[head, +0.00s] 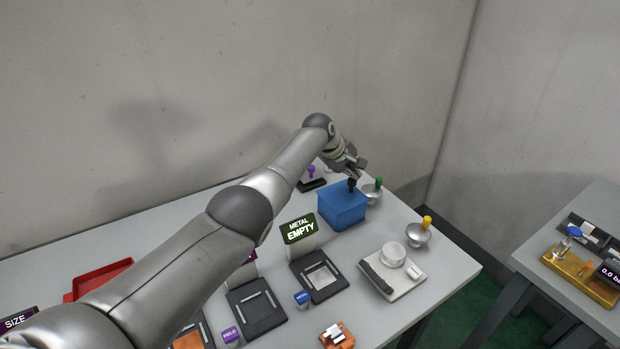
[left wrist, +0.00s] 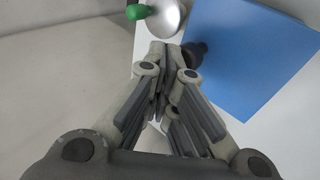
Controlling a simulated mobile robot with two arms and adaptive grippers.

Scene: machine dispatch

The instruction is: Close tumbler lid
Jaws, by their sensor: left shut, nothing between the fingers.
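A blue box (head: 342,210) with a black knob (head: 351,185) stands at the back right of the table; I take it to be the tumbler. Its top looks flat and blue in the left wrist view (left wrist: 245,60), with the black knob (left wrist: 193,54) at its left edge. I cannot tell whether the lid is fully seated. My left gripper (head: 359,172) is just above and behind the knob. In the left wrist view the fingers (left wrist: 166,50) are together and empty, close beside the knob; I cannot tell if they touch it. My right gripper is out of view.
A silver bowl with a green knob (head: 378,183) stands right behind the box. Another with a yellow knob (head: 419,236) stands near the right edge. A purple-knobbed item (head: 311,172) is left of the gripper. A white device (head: 392,270) and a "METAL EMPTY" sign (head: 299,229) are in front.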

